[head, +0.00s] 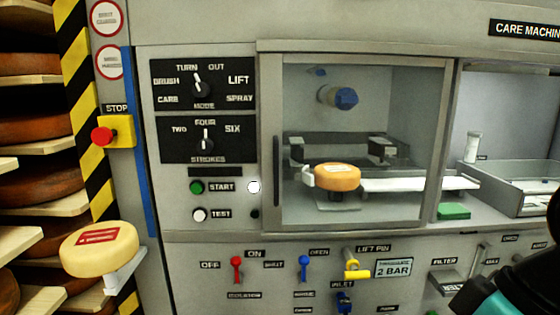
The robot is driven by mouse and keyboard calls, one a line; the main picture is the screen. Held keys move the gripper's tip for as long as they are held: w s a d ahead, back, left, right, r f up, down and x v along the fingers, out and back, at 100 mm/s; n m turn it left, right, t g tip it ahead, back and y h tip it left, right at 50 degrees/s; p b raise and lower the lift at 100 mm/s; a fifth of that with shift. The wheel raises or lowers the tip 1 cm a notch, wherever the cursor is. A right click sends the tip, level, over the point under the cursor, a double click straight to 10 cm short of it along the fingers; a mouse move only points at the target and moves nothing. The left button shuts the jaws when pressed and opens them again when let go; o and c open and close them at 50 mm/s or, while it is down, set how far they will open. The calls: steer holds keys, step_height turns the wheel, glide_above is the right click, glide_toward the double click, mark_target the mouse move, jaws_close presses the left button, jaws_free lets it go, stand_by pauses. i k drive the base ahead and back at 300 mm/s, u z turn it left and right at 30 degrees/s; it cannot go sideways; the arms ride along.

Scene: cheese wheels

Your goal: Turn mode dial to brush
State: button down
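The mode dial (203,88) is a black knob with a white pointer on a black label plate (240,104) at the upper left of the machine front. Its pointer tilts up and slightly left, toward the word TURN. A black and teal part of my arm shows at the lower right edge, well away from the dial. My gripper's fingers are not in view. Nothing touches the dial.
Below sits the strokes dial (205,145), pointing up at FOUR. A red stop button (103,137) sticks out at left. A cheese wheel (98,248) juts out lower left. A glazed chamber (408,100) holds another cheese wheel (337,177). Space before the dial looks clear.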

mark_target(200, 89)
steer(key=k, duration=0.6)
steer(key=u, duration=0.7)
steer(key=i, duration=1)
steer(key=u, duration=0.65)
